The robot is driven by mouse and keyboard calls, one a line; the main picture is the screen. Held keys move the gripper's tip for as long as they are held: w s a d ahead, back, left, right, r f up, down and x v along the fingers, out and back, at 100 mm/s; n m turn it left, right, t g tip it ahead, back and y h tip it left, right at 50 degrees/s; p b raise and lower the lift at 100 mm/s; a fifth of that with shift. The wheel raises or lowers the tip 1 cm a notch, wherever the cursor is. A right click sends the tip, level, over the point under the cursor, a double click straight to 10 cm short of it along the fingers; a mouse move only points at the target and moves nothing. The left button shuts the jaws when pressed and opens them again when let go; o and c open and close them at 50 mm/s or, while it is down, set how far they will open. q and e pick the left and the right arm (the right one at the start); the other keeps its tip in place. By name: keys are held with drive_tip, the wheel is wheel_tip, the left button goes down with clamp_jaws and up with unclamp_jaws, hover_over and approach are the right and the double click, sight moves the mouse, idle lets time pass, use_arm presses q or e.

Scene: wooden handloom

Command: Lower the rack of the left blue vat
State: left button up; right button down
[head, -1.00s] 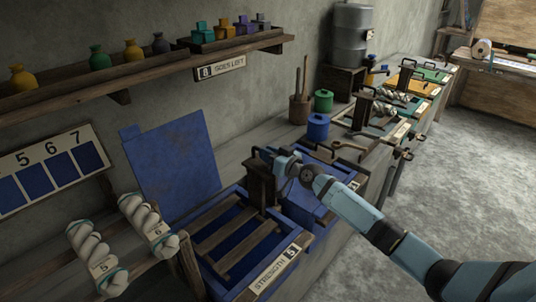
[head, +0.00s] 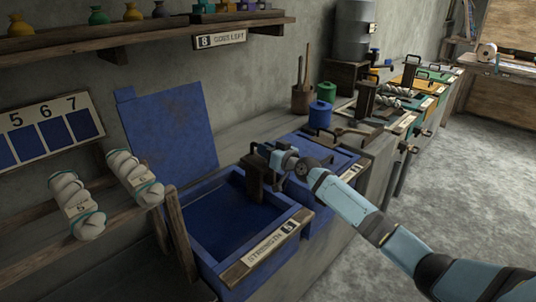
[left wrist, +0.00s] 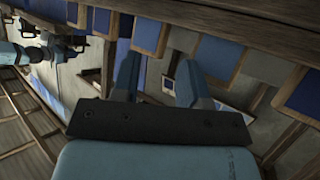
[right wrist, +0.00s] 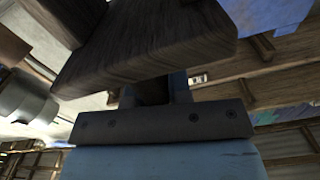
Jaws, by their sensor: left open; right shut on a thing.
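The left blue vat (head: 211,264) stands open, its blue lid (head: 170,135) tilted up against the wall. Its inside (head: 240,222) shows dark blue, with no rack slats visible. A brown wooden post (head: 256,185) stands at the vat's right side. My right gripper (head: 268,152) is at the top of this post, shut on a dark handle, which it largely hides. In the right wrist view, dark wood (right wrist: 150,45) fills the space before the fingers. My left gripper (left wrist: 157,80) is open and empty in the left wrist view, and outside the head view.
Yarn skeins (head: 75,205) hang on a wooden rail at the left. A second blue vat (head: 325,165) with its lid down stands to the right. Blue and green canisters (head: 320,115) stand behind it. A shelf (head: 130,38) crosses the wall above. The floor at right is clear.

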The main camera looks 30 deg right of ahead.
drive_tip(key=f+b, duration=0.2)
drive_tip(key=f, duration=0.1)
drive_tip(key=f+b, duration=0.2)
drive_tip(key=f, duration=0.1)
drive_tip(key=shift+a, duration=0.2)
wheel_tip(320, 180, down, 3)
drive_tip(key=b, duration=0.4)
drive_tip(key=shift+f, duration=0.2)
use_arm(q)
drive_tip(key=w+d+r+t+h, duration=0.2)
drive_tip(key=d+r+t+h, duration=0.3)
drive_tip(key=r, duration=0.5)
drive_tip(key=shift+d+r+t, duration=0.15)
drive_tip(key=shift+r+t, duration=0.15)
drive_tip(key=shift+r, duration=0.1)
use_arm(e)
drive_tip(key=shift+s+a+f, duration=0.1)
drive_tip(key=shift+f, duration=0.1)
drive_tip(key=c, duration=1.1)
unclamp_jaws()
use_arm(q)
drive_tip(key=shift+f, duration=0.1)
use_arm(e)
drive_tip(key=shift+r, duration=0.15)
